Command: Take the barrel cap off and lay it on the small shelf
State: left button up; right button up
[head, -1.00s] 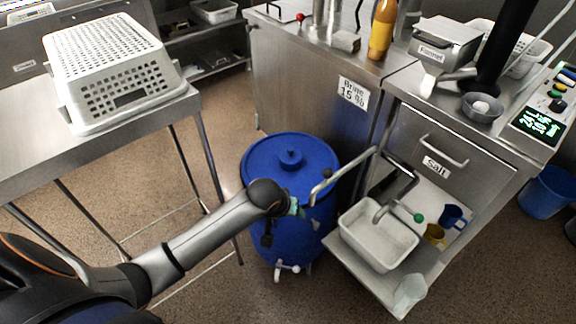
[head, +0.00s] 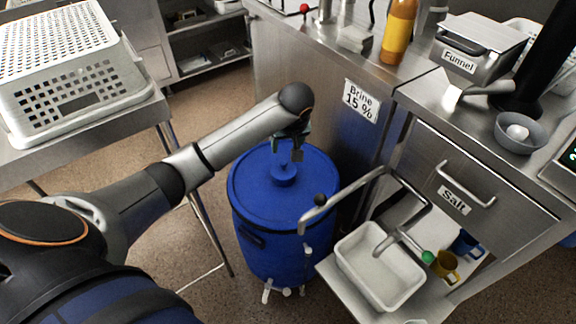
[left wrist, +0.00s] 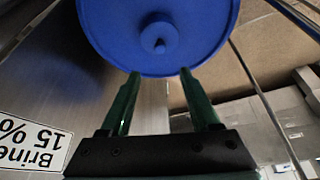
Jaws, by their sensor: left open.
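The blue barrel (head: 265,245) stands on the floor with its round blue cap (head: 255,190) on top. The cap has a central knob (head: 284,174). My left gripper (head: 290,152) is open above the cap, close to the knob and pointing down. In the left wrist view the open fingers (left wrist: 158,75) are apart and empty. The cap (left wrist: 105,35) and its knob (left wrist: 160,40) lie beyond the fingertips. A low metal shelf (head: 350,297) to the right of the barrel carries a white tub. My right gripper is out of view.
A bent metal pipe with a black ball end (head: 340,190) reaches beside the barrel's right side. The white tub (head: 375,275) and mugs (head: 443,264) take up much of the low shelf. A perforated basket (head: 75,85) sits on the left table. A steel cabinet (head: 310,85) stands behind.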

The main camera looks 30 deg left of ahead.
pick_arm(q)
send_over(283, 162)
jog(key=s+d, duration=0.2)
notch_tip(283, 162, down, 5)
jog(key=shift+w+a+f+b, duration=0.2)
jog(key=shift+f+b, duration=0.05)
jog(key=shift+b, duration=0.3)
jog(key=b+x, duration=0.1)
jog(key=x, duration=0.3)
jog(key=shift+f, duration=0.5)
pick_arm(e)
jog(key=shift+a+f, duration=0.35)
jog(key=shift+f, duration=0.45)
pick_arm(q)
jog(key=shift+c, duration=0.3)
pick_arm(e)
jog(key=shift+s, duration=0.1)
pick_arm(q)
jog(key=c, duration=0.3)
grip_shut()
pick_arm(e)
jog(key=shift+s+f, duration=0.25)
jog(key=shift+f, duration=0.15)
